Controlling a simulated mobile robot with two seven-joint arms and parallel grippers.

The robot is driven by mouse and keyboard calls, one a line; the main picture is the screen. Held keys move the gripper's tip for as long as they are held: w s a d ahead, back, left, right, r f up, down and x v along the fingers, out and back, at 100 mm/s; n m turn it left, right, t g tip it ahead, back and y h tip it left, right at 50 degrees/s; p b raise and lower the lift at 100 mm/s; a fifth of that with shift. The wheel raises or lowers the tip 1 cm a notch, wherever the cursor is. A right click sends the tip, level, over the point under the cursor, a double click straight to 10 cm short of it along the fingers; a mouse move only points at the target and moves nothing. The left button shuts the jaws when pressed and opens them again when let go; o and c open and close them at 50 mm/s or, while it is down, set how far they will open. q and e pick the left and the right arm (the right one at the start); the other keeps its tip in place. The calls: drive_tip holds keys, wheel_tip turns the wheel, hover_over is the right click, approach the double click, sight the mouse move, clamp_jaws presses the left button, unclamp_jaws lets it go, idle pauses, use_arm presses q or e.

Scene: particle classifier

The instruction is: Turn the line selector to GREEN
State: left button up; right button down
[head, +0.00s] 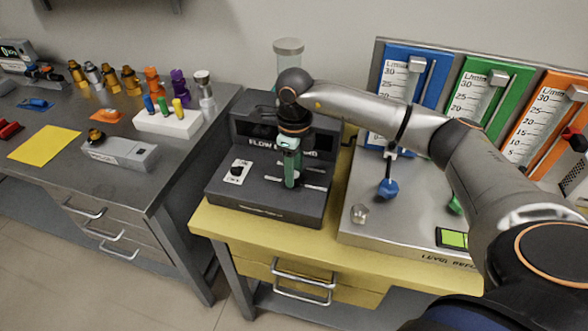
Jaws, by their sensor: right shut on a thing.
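A dark console (262,206) marked "FLOW" stands on the yellow bench. It has a small black knob (237,170) on a white label plate at its left; I cannot read the label or its pointer. My right gripper (291,178) points down onto the console's face, right of that knob. It is shut on a small control there, mostly hidden by the fingers. A silver knob (360,214) sits on the metal panel (400,228) to the right. I cannot tell which control is the line selector. My left gripper is out of view.
Blue (388,189) and green (455,205) levers stand on the metal panel, beside a lit green-yellow display (452,238). Blue, green (478,93) and orange gauges stand behind. My right arm crosses above the panel. A grey bench (60,165) with coloured bottles is at left.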

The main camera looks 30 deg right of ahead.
drive_tip(key=m+p, duration=0.1)
drive_tip(key=m, duration=0.4)
drive_tip(key=shift+r+m, duration=0.1)
drive_tip(key=shift+m, duration=0.2)
drive_tip(key=m+p, duration=0.1)
drive_tip(key=m, duration=0.5)
drive_tip(key=shift+a, duration=0.1)
drive_tip(key=m+p, duration=0.2)
drive_tip(key=m, duration=0.4)
drive_tip(key=shift+m, duration=0.3)
drive_tip(key=m+p, duration=0.2)
drive_tip(key=m, duration=0.3)
drive_tip(key=shift+w, duration=0.1)
drive_tip(key=shift+m, duration=0.4)
drive_tip(key=shift+c, duration=2.2)
unclamp_jaws()
